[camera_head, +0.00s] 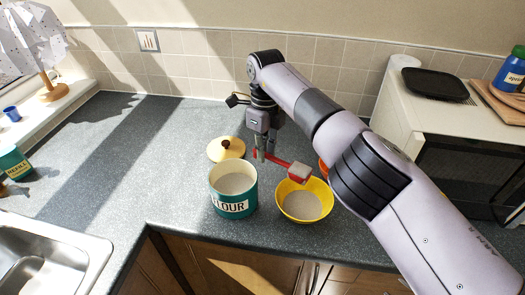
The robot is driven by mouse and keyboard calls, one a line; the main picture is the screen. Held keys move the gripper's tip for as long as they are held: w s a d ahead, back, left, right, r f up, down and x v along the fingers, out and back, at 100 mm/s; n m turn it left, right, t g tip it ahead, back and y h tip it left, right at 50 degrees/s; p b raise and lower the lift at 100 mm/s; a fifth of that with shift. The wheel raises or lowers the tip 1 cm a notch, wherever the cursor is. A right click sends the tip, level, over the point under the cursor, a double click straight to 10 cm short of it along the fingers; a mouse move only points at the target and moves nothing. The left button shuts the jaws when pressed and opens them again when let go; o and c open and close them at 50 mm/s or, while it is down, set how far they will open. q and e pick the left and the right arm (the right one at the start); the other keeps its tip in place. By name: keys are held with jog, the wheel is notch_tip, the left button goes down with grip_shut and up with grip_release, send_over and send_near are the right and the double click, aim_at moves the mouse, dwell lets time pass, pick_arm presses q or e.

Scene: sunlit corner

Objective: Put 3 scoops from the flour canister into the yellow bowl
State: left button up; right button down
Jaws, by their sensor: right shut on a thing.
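The teal flour canister (233,204) stands open on the counter, with pale flour inside. The yellow bowl (291,213) stands just to its right and has pale flour in it. My right gripper (260,155) is shut on a red scoop (272,158) by its handle end. The scoop's head (299,172) is over the back part of the yellow bowl, seemingly above its rim. Whether flour is in the scoop is too small to tell. My left gripper is not in view.
A yellow lid with a dark knob (226,150) lies behind the canister. The sink (45,262) is at lower left. A microwave (470,165) stands at right. The counter's left middle is clear.

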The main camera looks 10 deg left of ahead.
jog(key=shift+s+a, duration=0.1)
